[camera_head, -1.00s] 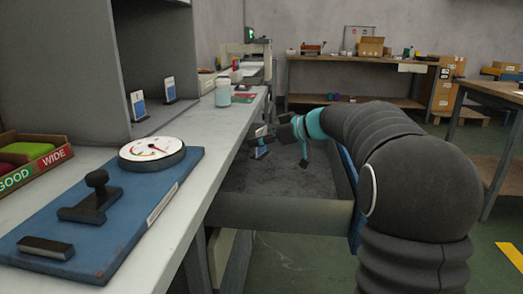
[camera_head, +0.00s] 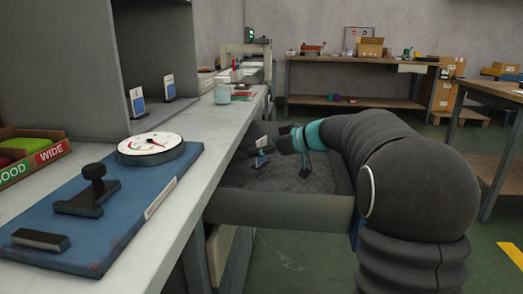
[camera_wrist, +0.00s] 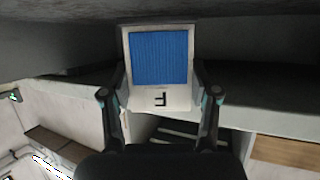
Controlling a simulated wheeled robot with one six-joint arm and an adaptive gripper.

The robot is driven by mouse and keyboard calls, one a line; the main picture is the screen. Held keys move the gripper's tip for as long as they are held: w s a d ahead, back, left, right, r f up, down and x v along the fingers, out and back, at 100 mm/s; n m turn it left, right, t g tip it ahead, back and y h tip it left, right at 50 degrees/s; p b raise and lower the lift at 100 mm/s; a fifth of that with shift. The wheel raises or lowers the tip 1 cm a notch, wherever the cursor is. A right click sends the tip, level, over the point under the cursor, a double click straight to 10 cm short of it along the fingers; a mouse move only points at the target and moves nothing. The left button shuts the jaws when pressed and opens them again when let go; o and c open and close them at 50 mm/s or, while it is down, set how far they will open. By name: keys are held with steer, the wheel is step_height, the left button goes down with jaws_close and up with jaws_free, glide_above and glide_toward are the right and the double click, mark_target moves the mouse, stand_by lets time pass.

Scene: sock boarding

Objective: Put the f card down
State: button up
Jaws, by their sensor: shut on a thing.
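The f card is white with a blue ribbed swatch and a black F, and it fills the top centre of the wrist view (camera_wrist: 160,55). My gripper (camera_wrist: 160,97) is shut on it, with one finger at each side edge near the F end. In the head view my gripper (camera_head: 279,148) holds the small f card (camera_head: 261,161) inside the outline of the grey, dark-lined tray (camera_head: 275,211) beside the bench. I cannot tell whether the card touches the tray floor.
The white bench (camera_head: 205,125) runs along the left. Two similar cards stand in the grey cubby, one nearer (camera_head: 137,102) and one farther (camera_head: 167,87). A dial gauge (camera_head: 150,149) and a blue board (camera_head: 120,215) lie on the bench. A white-green jar (camera_head: 222,94) stands farther back.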

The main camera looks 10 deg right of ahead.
steer(key=shift+f+b, duration=0.25)
steer(key=shift+b, duration=0.25)
steer(key=o, duration=0.9)
steer(key=shift+o, duration=0.2)
steer(key=shift+r+p, duration=0.75)
steer(key=shift+p, duration=0.5)
steer(key=v, duration=0.7)
steer(key=shift+s+d, duration=0.15)
